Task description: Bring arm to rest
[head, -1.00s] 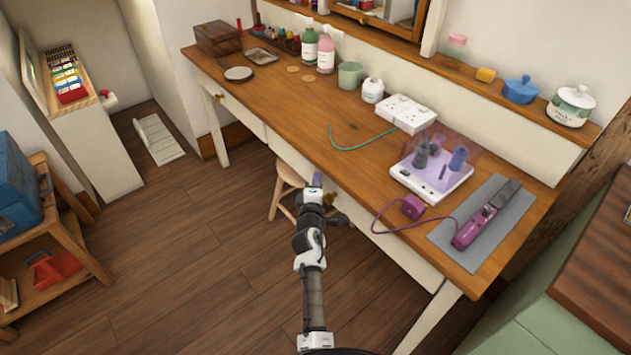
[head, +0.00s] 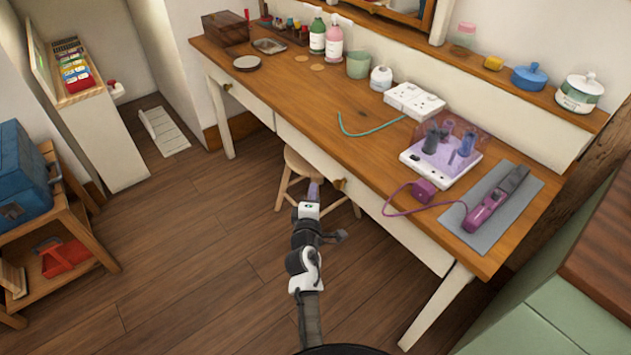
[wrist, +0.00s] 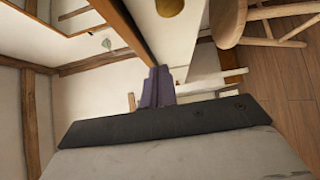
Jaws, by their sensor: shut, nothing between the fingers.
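My gripper (head: 314,188) is in front of the desk's drawer front, near the stool, in the head view. In the wrist view its purple-grey fingers (wrist: 157,87) are together with nothing between them. My arm reaches up from the bottom middle of the head view. The desk (head: 300,118) stands beyond the gripper. In the wrist view the desk edge and a round brass knob (wrist: 170,7) are close ahead.
A wooden stool (head: 296,164) is partly under the desk, close to my gripper. A purple straightener (head: 490,207) lies on a grey mat (head: 524,197). A small shelf with a blue case (head: 22,175) stands at left. The wooden floor between is clear.

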